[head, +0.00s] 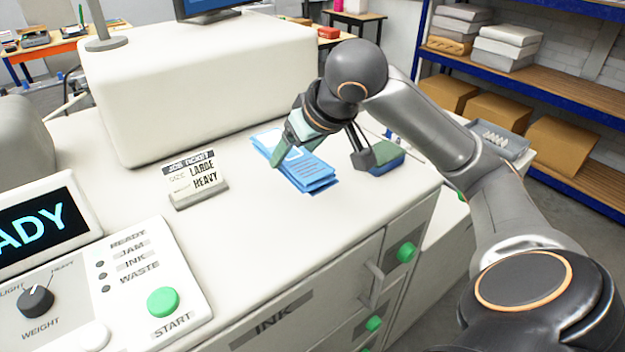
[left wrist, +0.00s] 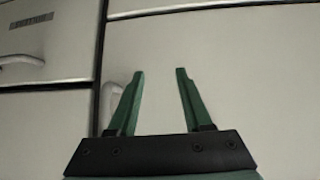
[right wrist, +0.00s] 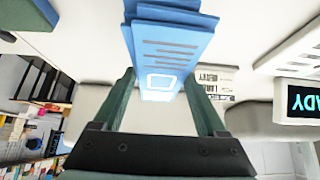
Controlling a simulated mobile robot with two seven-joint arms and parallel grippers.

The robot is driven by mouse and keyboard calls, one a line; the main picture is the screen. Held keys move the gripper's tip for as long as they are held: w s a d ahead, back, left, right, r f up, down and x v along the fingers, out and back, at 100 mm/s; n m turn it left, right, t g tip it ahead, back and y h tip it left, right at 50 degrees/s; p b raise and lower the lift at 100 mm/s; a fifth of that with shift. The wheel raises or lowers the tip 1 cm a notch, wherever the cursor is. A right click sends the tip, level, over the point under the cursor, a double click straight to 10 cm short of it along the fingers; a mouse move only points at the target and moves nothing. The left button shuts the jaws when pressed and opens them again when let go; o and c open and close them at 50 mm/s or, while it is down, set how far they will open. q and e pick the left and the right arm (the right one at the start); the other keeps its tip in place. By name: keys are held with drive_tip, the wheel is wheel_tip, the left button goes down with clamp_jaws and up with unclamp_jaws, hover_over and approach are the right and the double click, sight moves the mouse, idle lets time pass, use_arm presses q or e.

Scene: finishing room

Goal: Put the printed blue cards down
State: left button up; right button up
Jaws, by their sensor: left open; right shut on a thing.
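The printed blue cards (head: 312,175) form a small, slightly fanned stack over the white machine top, behind its front edge. My right gripper (head: 297,147) is shut on the blue cards. In the right wrist view the cards (right wrist: 172,45) run between its green fingers and stick out past the tips, with a white square printed near the gripper. I cannot tell whether the stack touches the surface. My left gripper (left wrist: 160,75) is open and empty, in front of pale cabinet fronts; it does not show in the head view.
The job ticket (head: 197,180), reading LARGE HEAVY, stands left of the cards. A blue block with a green top (head: 386,158) sits to their right. The control panel (head: 135,285) and READY display (head: 35,225) are at the left. White surface between ticket and front edge is clear.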

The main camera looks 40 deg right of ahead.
drive_tip(key=d+f+b, duration=0.1)
drive_tip(key=d+f, duration=0.1)
drive_tip(key=d+f+b, duration=0.1)
drive_tip(key=f, duration=0.1)
drive_tip(key=shift+d+f, duration=0.35)
drive_tip(key=shift+f, duration=0.05)
drive_tip(key=shift+f+b, duration=0.55)
drive_tip(key=shift+f, duration=0.95)
drive_tip(key=shift+f, duration=0.15)
drive_tip(key=o, duration=1.5)
drive_tip(key=shift+o, duration=0.2)
drive_tip(key=shift+r, duration=0.25)
drive_tip(key=v, duration=1.1)
drive_tip(key=shift+s+r+p, duration=0.25)
drive_tip(key=shift+p, duration=0.2)
